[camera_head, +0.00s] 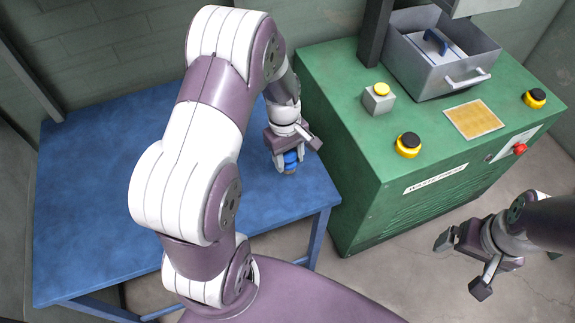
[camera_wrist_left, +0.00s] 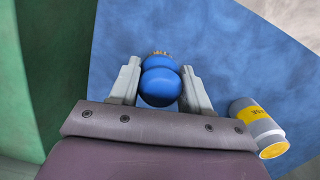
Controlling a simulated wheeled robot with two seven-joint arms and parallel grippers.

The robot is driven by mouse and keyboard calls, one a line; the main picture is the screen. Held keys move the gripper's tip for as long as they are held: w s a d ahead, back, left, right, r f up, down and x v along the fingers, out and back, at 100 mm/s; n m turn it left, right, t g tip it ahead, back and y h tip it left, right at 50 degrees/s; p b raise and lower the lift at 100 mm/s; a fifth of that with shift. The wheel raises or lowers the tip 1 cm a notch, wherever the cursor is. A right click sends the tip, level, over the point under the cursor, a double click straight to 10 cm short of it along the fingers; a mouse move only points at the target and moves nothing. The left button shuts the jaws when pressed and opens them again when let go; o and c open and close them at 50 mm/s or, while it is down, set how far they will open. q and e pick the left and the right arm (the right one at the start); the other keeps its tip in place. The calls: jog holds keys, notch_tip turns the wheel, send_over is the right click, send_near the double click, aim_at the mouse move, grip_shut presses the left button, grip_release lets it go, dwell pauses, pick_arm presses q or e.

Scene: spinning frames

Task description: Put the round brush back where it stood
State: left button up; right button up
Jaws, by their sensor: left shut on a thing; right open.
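The round brush (camera_head: 291,160) has a blue, bulging handle, and a little of its tan bristle end shows beyond the handle in the left wrist view (camera_wrist_left: 160,82). My left gripper (camera_head: 292,150) is shut on the blue handle, with one grey finger on each side. The brush is at the right part of the blue table (camera_head: 90,200), close to the green machine. I cannot tell whether its bristles touch the table top.
A grey can with a yellow label (camera_wrist_left: 257,125) shows beside my gripper in the left wrist view.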

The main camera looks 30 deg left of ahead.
aim_at(286, 169)
pick_arm(q)
jog(key=shift+a+f, duration=0.15)
jog(key=shift+f, duration=0.2)
jog(key=f, duration=0.3)
jog(key=shift+s+f, duration=0.3)
jog(key=shift+s, duration=0.05)
jog(key=shift+w+f, duration=0.1)
jog(key=shift+w, duration=0.1)
jog(key=o, duration=1)
jog(key=shift+f, duration=0.1)
jog(key=r, duration=0.8)
jog(key=a+r, duration=0.1)
jog(key=r, duration=0.3)
jog(key=shift+w+r, duration=0.1)
jog(key=shift+w, duration=0.1)
jog(key=s+d+m, duration=0.2)
jog(key=s+m, duration=0.1)
jog(key=m, duration=0.1)
jog(key=s+d+r+m+t, duration=0.1)
jog(key=s+d+m, duration=0.1)
jog(key=s+m, duration=0.1)
jog(key=s+d+r+m+t+y, duration=0.1)
jog(key=s+d+m, duration=0.1)
jog(key=m, duration=0.3)
jog(key=shift+s, duration=0.65)
